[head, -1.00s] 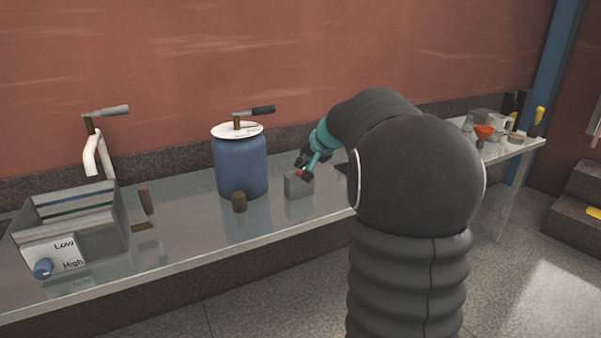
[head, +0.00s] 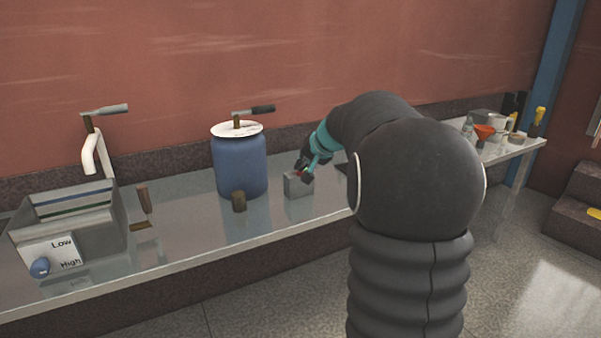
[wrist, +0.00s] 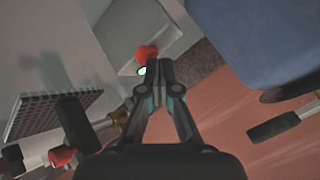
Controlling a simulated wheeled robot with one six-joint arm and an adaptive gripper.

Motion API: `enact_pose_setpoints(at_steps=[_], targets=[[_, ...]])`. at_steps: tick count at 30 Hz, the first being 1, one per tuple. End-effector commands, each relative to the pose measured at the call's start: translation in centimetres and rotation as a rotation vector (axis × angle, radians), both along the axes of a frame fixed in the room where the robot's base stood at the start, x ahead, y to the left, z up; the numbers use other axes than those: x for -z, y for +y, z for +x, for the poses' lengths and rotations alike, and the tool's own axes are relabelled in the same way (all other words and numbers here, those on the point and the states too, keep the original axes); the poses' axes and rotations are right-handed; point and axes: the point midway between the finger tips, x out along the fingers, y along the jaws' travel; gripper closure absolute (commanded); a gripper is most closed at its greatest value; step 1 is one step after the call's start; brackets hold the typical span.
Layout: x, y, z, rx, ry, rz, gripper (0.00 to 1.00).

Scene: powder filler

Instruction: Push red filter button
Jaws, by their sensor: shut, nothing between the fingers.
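The red button (wrist: 147,52) sits on a small grey box (head: 298,187) on the bench. In the wrist view it shows just beyond my fingertips, with a small green light (wrist: 142,71) beside it. My gripper (wrist: 158,68) is shut and empty, its tips together at the button; I cannot tell whether they touch it. In the head view my gripper (head: 304,173) is right above the box's top, and only a bit of red shows beside it.
A blue drum (head: 240,168) with a crank stands left of the box, with a short brown cylinder (head: 239,202) in front. A grey bin with a Low/High dial (head: 40,267) is at the far left. An orange funnel (head: 484,132) and small items stand at the right end.

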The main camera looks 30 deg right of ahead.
Motion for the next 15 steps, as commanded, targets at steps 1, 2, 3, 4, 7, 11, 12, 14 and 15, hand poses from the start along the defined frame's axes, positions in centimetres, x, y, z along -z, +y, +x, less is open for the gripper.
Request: enact_pose_setpoints(at_steps=[1, 2, 3, 4, 7, 11, 12, 14, 15], targets=[[0.04, 0.01, -0.01, 0.0, 0.0, 0.0, 1.0], [0.06, 0.0, 0.0, 0.0, 0.0, 0.0, 1.0], [0.09, 0.01, 0.0, -0.001, 0.001, 0.0, 1.0], [0.11, 0.0, -0.01, -0.001, 0.001, 0.0, 1.0], [0.13, 0.01, 0.0, -0.001, 0.001, 0.0, 1.0], [0.03, 0.0, -0.01, -0.001, 0.001, 0.0, 1.0], [-0.08, 0.0, 0.0, 0.0, 0.0, 0.0, 1.0], [-0.3, -0.01, 0.0, 0.0, 0.0, 0.0, 1.0], [-0.48, -0.01, 0.01, 0.0, 0.0, 0.0, 1.0]])
